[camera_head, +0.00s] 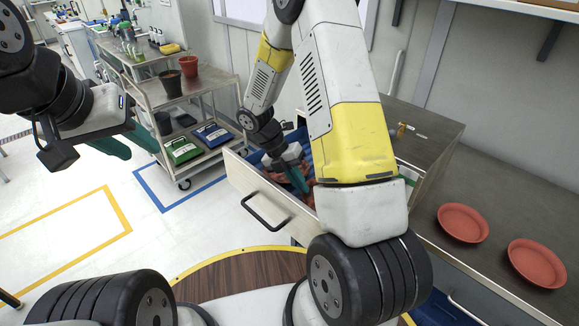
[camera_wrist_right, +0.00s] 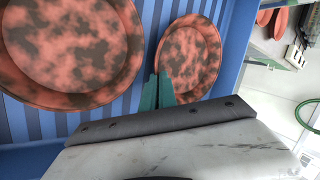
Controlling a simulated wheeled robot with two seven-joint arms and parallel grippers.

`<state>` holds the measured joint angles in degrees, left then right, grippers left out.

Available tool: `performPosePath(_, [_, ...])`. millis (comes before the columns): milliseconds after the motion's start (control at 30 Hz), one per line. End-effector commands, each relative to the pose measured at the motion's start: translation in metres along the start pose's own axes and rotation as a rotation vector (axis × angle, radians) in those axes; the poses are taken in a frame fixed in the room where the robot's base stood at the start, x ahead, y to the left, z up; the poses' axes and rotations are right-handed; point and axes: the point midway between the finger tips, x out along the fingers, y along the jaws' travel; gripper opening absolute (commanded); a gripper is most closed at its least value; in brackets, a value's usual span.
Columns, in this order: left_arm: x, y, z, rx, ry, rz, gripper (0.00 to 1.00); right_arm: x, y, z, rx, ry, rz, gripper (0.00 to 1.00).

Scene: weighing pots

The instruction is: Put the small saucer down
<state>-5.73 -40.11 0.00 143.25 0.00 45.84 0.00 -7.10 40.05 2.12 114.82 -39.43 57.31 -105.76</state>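In the right wrist view a small mottled red-and-dark saucer (camera_wrist_right: 190,55) is held at its left rim by my right gripper (camera_wrist_right: 157,88). The narrow teal fingers lie close together, one on each side of the rim. A larger mottled saucer (camera_wrist_right: 70,45) is to the left, apart from the fingers. Both are over a ribbed blue container (camera_wrist_right: 150,25); I cannot tell whether the small saucer touches its floor. In the head view my right gripper (camera_head: 298,179) reaches into the open drawer (camera_head: 262,203), partly hidden by my arm. My left gripper (camera_head: 128,146) is open and empty above the floor.
Two plain red saucers (camera_head: 463,223) (camera_head: 537,262) lie on the right counter (camera_head: 500,210). A cart (camera_head: 205,85) at the back left carries a black pot (camera_head: 171,83), a red pot (camera_head: 188,66), and green and blue cases. Floor at the left is clear.

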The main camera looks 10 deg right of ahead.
Motion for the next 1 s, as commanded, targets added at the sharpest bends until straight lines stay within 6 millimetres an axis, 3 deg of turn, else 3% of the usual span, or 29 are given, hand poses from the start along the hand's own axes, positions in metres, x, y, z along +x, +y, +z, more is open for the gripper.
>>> performPosePath(267, [0.000, 0.000, 0.000, 0.000, 0.000, 0.000, 0.36, 0.001, 0.001, 0.000, 0.000, -0.001, 0.001, 0.00])
performPosePath(333, [0.000, 0.000, 0.000, 0.000, 0.000, 0.000, 0.36, 0.001, 0.001, 0.000, 0.000, -0.001, 0.001, 0.11])
performPosePath(667, [0.000, 0.000, 0.000, 0.000, 0.000, 0.000, 0.36, -0.001, 0.000, 0.000, 0.001, -0.001, 0.001, 0.11])
performPosePath(767, [0.000, 0.000, 0.000, 0.000, 0.000, 0.000, 0.36, -0.010, 0.001, 0.001, 0.001, -0.002, 0.002, 0.11])
performPosePath(1000, [0.000, 0.000, 0.000, 0.000, 0.000, 0.000, 0.36, -0.058, 0.001, 0.001, 0.001, -0.005, 0.005, 0.11])
